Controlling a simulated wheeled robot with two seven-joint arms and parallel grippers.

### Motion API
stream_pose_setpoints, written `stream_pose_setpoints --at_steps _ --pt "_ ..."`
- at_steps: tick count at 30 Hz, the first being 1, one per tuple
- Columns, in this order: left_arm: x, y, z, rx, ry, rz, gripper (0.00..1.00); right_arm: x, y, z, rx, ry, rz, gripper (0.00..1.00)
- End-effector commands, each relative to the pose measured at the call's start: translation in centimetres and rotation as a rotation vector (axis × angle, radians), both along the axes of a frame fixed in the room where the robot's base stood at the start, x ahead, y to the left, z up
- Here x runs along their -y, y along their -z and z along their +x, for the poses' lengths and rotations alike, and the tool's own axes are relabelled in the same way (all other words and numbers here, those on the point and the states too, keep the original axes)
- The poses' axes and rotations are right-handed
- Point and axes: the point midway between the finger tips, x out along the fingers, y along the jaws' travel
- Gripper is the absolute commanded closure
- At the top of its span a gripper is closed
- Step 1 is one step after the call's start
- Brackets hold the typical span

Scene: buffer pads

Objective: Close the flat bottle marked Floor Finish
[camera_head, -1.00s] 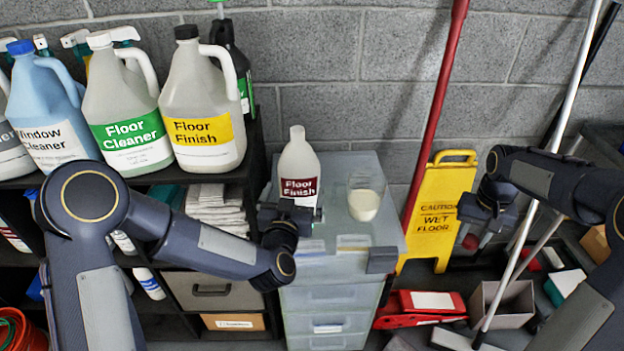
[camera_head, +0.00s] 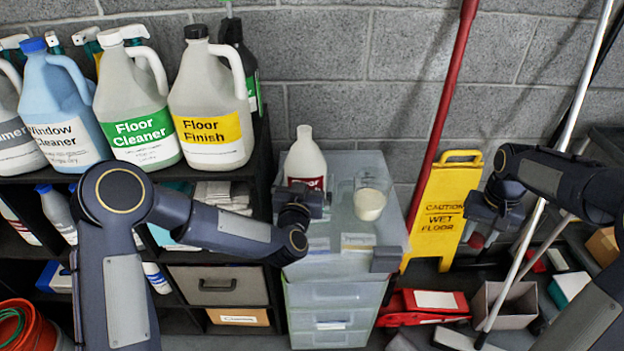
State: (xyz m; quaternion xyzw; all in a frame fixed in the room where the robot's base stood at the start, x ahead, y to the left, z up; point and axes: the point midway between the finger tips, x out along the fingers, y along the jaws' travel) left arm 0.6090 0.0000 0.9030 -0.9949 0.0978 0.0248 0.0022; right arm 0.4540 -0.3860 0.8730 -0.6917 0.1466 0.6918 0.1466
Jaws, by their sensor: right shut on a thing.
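The white flat bottle (camera_head: 306,162) with a dark red Floor Finish label stands upright on the drawer unit. Its pale narrow neck shows no coloured cap. My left gripper (camera_head: 306,194) is right in front of the bottle and hides the lower label and base. Its fingers are hidden, so I cannot tell whether it is open or touching the bottle. My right gripper (camera_head: 484,238) is in the air before the yellow sign, shut on a small red thing (camera_head: 476,241) that looks like a cap.
A clear cup (camera_head: 370,203) of milky liquid stands right of the bottle on the drawer unit (camera_head: 392,218). Large jugs, including a yellow-labelled Floor Finish jug (camera_head: 212,110), fill the left shelf. A wet-floor sign (camera_head: 442,212) and a red pole (camera_head: 446,95) stand to the right.

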Motion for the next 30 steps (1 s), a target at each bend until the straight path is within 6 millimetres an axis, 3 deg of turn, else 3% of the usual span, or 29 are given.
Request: stream_pose_setpoints --at_steps 1,14,23,30 --pt "0.0 0.0 0.0 0.000 0.000 0.000 0.01 0.0 0.0 0.0 0.000 0.000 0.000 0.88" --pt "0.0 -0.2 0.0 0.004 0.000 -0.001 0.54 0.0 0.0 0.0 0.000 0.000 0.000 0.88" --pt "0.0 -0.8 0.0 0.005 0.000 -0.001 0.54 0.0 -0.1 0.0 0.000 0.000 0.000 0.88" --pt "0.1 -4.3 -0.6 0.010 0.003 0.000 0.54 0.0 -0.2 0.0 0.000 0.000 0.000 0.88"
